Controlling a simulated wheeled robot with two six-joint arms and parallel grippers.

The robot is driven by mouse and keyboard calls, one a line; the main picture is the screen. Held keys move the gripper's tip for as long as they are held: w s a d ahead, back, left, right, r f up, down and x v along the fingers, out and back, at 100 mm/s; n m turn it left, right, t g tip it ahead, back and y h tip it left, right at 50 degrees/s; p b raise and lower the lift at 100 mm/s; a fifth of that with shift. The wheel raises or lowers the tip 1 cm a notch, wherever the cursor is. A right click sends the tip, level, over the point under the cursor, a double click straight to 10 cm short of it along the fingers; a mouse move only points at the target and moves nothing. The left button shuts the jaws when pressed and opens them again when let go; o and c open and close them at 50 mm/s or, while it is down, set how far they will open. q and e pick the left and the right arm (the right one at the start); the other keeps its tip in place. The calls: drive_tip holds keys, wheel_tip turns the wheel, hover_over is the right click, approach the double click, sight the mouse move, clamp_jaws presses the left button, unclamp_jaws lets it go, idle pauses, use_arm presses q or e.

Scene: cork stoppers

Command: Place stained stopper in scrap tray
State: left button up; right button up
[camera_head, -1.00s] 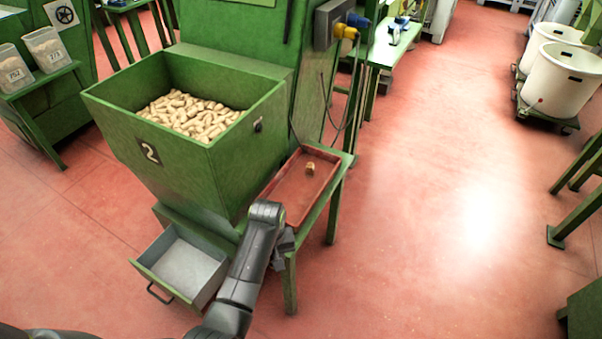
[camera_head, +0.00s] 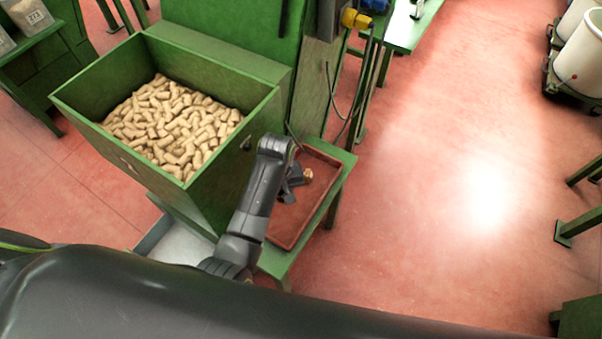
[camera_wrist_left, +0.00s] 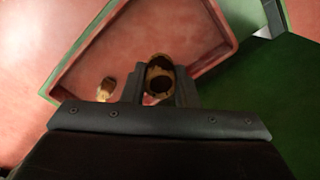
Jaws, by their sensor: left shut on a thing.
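My left gripper (camera_head: 293,183) is over the rust-red tray (camera_head: 318,156) on the green side table. In the left wrist view, the left gripper (camera_wrist_left: 160,88) is shut on a cork stopper (camera_wrist_left: 159,70) with dark brown marking on its end. This held stopper cannot be made out in the head view. Another stopper (camera_head: 309,174) lies in the tray beside the gripper; it also shows in the left wrist view (camera_wrist_left: 106,88), left of the fingers. The tray rim (camera_wrist_left: 150,15) shows there too. My right gripper is not in view.
A green hopper (camera_head: 215,175) full of pale cork stoppers (camera_head: 170,125) stands left of the tray. A grey drawer (camera_head: 180,245) sits below it, partly covered by my arm. A cable hangs behind the tray. The red floor to the right is open.

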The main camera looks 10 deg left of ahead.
sight(282, 201)
use_arm(q)
drive_tip(key=shift+w+f, duration=0.15)
drive_tip(key=shift+f, duration=0.05)
drive_tip(key=f, duration=0.4)
drive_tip(key=shift+s+f, duration=0.25)
drive_tip(key=shift+s, duration=0.05)
drive_tip(key=shift+w+f+b, duration=0.1)
drive_tip(key=shift+f+b, duration=0.5)
drive_tip(key=shift+f, duration=1.7)
drive_tip(key=shift+f, duration=0.2)
drive_tip(key=o, duration=0.9)
drive_tip(key=shift+r, duration=0.1)
